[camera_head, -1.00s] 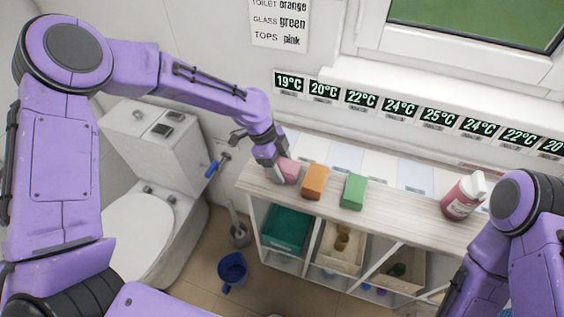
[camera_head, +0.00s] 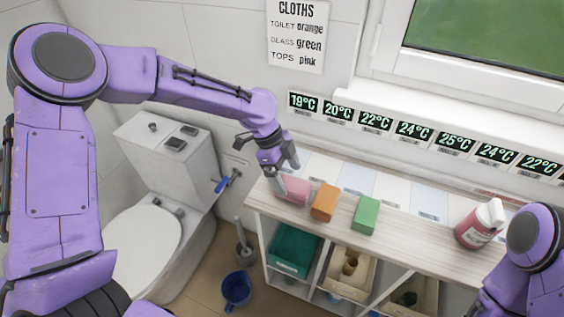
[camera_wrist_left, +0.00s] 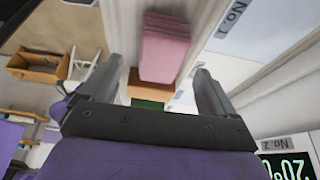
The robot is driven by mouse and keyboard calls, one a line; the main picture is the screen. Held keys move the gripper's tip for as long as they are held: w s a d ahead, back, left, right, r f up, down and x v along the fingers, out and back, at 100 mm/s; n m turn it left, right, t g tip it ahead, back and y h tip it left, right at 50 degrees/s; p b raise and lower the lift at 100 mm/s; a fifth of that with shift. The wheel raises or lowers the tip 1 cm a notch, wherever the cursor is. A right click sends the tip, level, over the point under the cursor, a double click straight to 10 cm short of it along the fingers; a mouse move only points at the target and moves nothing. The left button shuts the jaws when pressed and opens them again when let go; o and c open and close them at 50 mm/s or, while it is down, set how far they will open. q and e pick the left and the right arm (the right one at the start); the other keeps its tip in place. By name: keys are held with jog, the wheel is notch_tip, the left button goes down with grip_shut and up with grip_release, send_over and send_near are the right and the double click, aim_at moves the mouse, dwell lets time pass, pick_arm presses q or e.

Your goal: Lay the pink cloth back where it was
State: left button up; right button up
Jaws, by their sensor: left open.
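The folded pink cloth (camera_head: 294,190) lies on the left end of the pale wooden shelf top, left of the orange cloth (camera_head: 324,202) and the green cloth (camera_head: 365,214). My left gripper (camera_head: 285,175) is open just above and beside the pink cloth's left end. In the left wrist view the pink cloth (camera_wrist_left: 165,48) lies beyond the parted fingertips (camera_wrist_left: 157,78), with nothing gripped between them. The orange cloth (camera_wrist_left: 152,85) and part of the green one show behind it. My right arm shows at the right edge, but its gripper is out of frame.
A red bottle with a white cap (camera_head: 480,223) stands farther right on the shelf. Labelled pale panels (camera_head: 357,180) line the back, under temperature displays (camera_head: 375,122). A cloth colour sign (camera_head: 296,35) hangs above. A toilet (camera_head: 150,238) and blue bucket (camera_head: 237,289) are at left.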

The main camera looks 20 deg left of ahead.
pick_arm(q)
jog(key=v, duration=0.7)
jog(key=shift+r+b, duration=0.3)
